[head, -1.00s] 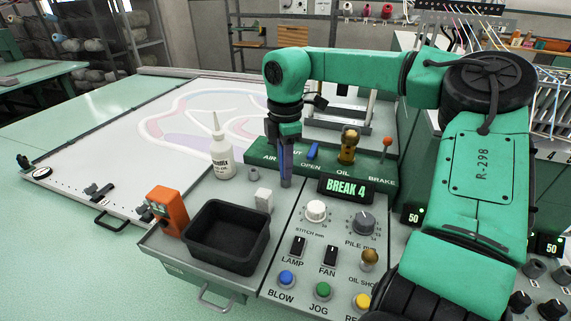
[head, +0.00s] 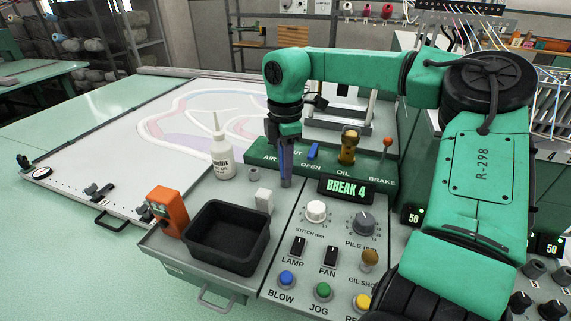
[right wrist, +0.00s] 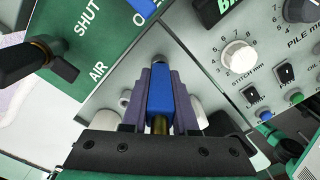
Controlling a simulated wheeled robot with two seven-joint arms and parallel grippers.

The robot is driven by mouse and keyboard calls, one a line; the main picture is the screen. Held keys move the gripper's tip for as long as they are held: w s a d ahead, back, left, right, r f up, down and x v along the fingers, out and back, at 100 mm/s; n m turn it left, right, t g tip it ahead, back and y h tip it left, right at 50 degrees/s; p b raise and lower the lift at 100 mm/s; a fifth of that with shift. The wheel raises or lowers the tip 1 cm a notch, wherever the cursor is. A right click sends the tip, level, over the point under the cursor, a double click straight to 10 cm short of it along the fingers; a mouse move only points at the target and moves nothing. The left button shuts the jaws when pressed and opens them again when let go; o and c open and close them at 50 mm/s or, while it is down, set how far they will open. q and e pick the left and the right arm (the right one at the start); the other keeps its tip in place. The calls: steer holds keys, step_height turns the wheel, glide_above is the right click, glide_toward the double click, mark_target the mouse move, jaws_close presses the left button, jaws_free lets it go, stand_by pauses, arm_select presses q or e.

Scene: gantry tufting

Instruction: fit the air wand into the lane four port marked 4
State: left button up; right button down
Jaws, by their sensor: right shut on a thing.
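My right gripper (head: 286,168) points straight down over the grey console, just in front of the green valve panel. In the right wrist view its two purple-grey fingers (right wrist: 160,100) are shut on a blue piece with a brass end, which I take to be the air wand (right wrist: 159,88). In the head view the fingers mostly hide it. I cannot tell whether its lower end touches the console. A digit 4 (head: 551,156) shows on the machine at the far right; the port itself I cannot make out. My left gripper is not in view.
A black bin (head: 228,238), an orange device (head: 166,212), a white bottle (head: 221,158) and a small white block (head: 264,200) stand left of the gripper. The display (head: 345,188) reads BREAK 4. Knobs and buttons lie in front; valve levers rise behind.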

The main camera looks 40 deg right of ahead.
steer(key=shift+w+d+r+p, duration=0.15)
steer(key=shift+d+r+p, duration=0.05)
steer(key=shift+r+p, duration=0.6)
steer(key=shift+r, duration=0.25)
steer(key=shift+w+d+r+p, duration=0.1)
steer(key=shift+d+r+p, duration=0.05)
steer(key=shift+r+p, duration=0.2)
steer(key=shift+r, duration=0.3)
steer(key=shift+f, duration=0.1)
